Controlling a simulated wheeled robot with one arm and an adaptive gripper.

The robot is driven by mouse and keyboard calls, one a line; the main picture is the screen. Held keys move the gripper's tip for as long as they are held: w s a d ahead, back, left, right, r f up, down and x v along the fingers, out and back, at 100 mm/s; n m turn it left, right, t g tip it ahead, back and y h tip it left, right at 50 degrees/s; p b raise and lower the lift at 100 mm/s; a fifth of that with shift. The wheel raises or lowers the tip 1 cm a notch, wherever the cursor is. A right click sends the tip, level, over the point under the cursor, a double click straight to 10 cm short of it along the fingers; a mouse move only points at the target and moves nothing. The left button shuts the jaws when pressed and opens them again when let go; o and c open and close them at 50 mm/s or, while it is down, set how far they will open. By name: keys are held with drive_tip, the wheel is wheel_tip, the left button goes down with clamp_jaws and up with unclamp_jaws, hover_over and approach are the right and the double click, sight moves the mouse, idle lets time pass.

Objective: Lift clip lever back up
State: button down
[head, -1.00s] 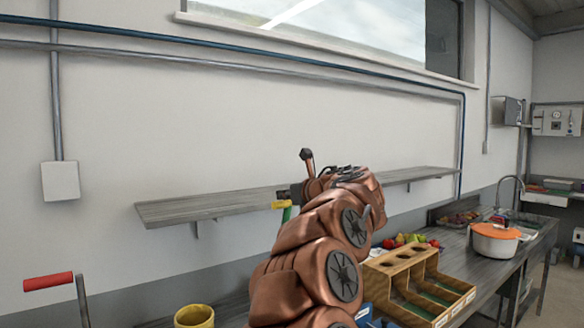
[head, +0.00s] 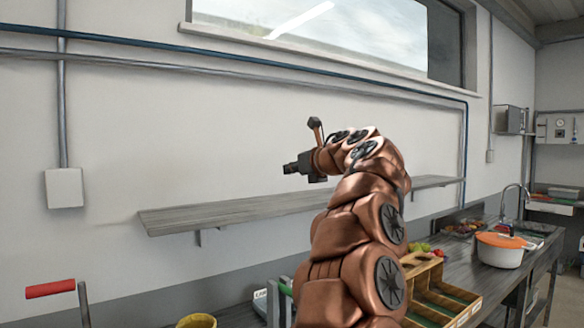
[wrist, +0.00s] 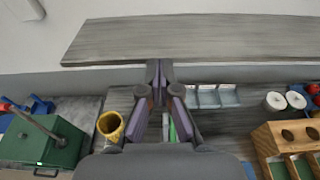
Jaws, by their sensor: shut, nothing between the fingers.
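My gripper (head: 290,168) is raised at the left end of my arm in the head view, in front of the wall and above the shelf. In the wrist view its fingers (wrist: 157,70) meet at the tips and hold nothing. A green piece (head: 286,288) beside a grey upright (head: 272,302) stands low by my arm in the head view. Green also shows between and below my fingers in the wrist view (wrist: 181,124), well apart from them. I cannot tell for sure which part is the clip lever or how it is tilted; my arm and gripper hide much there.
A grey shelf (head: 225,212) runs along the wall. A yellow cup (wrist: 110,125) and a green box (wrist: 62,150) with a red-handled bar (head: 50,290) are to the left. A wooden rack (head: 440,296) and a white pot (head: 500,252) are to the right.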

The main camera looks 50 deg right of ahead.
drive_tip(key=shift+s+r, duration=0.15)
drive_tip(key=shift+r, duration=0.2)
